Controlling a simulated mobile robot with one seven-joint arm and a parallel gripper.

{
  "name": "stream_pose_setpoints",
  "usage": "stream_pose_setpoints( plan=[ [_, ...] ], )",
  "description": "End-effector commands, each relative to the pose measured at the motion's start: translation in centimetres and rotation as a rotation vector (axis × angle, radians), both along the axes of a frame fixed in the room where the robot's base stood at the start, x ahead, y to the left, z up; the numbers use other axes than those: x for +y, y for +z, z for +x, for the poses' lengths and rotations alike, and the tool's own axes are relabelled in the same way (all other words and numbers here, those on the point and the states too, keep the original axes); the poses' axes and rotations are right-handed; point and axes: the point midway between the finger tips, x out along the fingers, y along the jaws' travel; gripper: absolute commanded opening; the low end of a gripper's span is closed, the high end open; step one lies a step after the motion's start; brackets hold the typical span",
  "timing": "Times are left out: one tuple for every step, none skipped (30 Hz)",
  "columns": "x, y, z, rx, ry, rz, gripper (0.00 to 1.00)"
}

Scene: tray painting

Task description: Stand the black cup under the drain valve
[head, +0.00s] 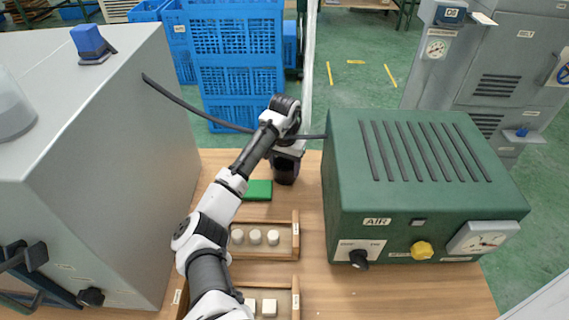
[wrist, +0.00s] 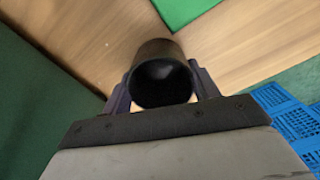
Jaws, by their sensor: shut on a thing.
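The black cup (wrist: 160,75) is between the two fingers of my gripper in the wrist view, its dark round mouth facing the camera. In the head view the cup (head: 286,172) is a dark shape under my gripper (head: 287,153), near the table's far edge, between the grey cabinet and the green AIR box. My gripper is shut on the cup. I cannot tell whether the cup's base touches the table. No part is clearly labelled as the drain valve; a dark tap-like fitting (head: 28,257) shows on the front of the grey cabinet (head: 110,130).
A green pad (head: 257,190) lies just left of the cup. Wooden trays (head: 295,240) with white pieces stand nearer. The green AIR box (head: 425,170) stands right. A black hose (head: 200,112) runs behind my arm. Blue crates (head: 238,85) stand beyond the table.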

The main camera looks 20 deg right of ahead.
Motion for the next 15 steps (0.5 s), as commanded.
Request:
stream_pose_setpoints(
  plan=[
    [0.00, 0.02, 0.03, -0.001, 0.000, -0.001, 0.37],
    [0.00, 0.03, 0.03, -0.001, 0.000, -0.001, 0.37],
    [0.00, 0.03, 0.03, -0.001, 0.000, -0.001, 0.37],
    [0.00, 0.04, 0.03, -0.001, 0.000, -0.001, 0.37],
    [0.00, 0.02, 0.03, -0.001, 0.000, -0.001, 0.37],
    [-0.01, -0.06, 0.02, -0.001, 0.001, -0.001, 0.37],
    [-0.01, -0.15, 0.02, -0.001, 0.001, -0.001, 0.37],
    [-0.01, -0.26, 0.01, 0.000, 0.001, -0.001, 0.37],
    [0.00, -0.32, 0.03, -0.001, 0.001, -0.001, 0.61],
    [0.00, -0.28, 0.04, -0.001, 0.001, -0.001, 0.65],
    [0.00, -0.27, 0.04, -0.001, 0.001, -0.001, 0.69],
    [0.00, -0.27, 0.04, -0.001, 0.001, -0.001, 0.74],
    [0.01, -0.27, 0.04, -0.001, 0.001, -0.001, 0.78],
    [0.01, -0.27, 0.04, -0.001, 0.001, -0.001, 0.82],
    [0.01, -0.26, 0.04, -0.001, 0.001, -0.001, 0.82]
  ],
)
